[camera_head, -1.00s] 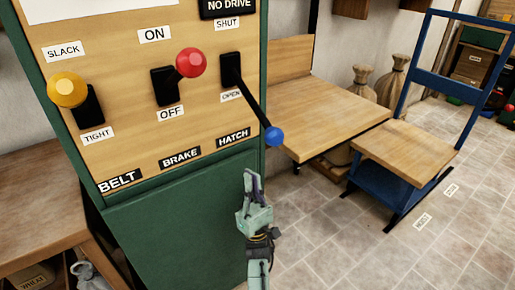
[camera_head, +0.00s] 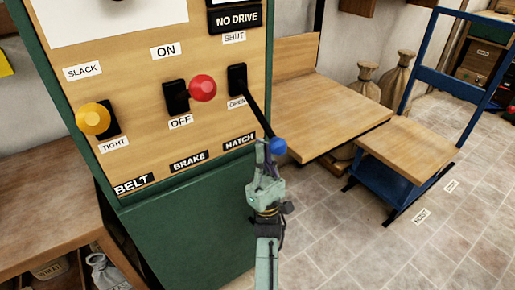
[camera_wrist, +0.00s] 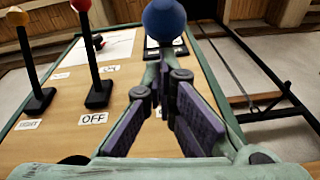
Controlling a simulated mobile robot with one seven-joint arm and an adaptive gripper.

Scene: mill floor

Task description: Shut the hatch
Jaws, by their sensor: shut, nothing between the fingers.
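The hatch lever (camera_head: 257,112) is a black rod with a blue knob (camera_head: 277,146), on the right of the wooden panel above the HATCH label (camera_head: 239,141). It slopes down and outward, its knob below the OPEN label (camera_head: 237,103); the SHUT label (camera_head: 233,37) is above its slot. My gripper (camera_head: 264,149) is shut and empty, its fingertips close by the knob in the head view. In the wrist view the blue knob (camera_wrist: 164,18) is just beyond the fingertips (camera_wrist: 163,65). I cannot tell whether they touch.
The red-knobbed brake lever (camera_head: 203,88) and yellow-knobbed belt lever (camera_head: 93,119) stand left of the hatch lever. A wooden table (camera_head: 330,112) and blue-framed stand (camera_head: 405,150) are to the right, with sacks (camera_head: 394,82) behind.

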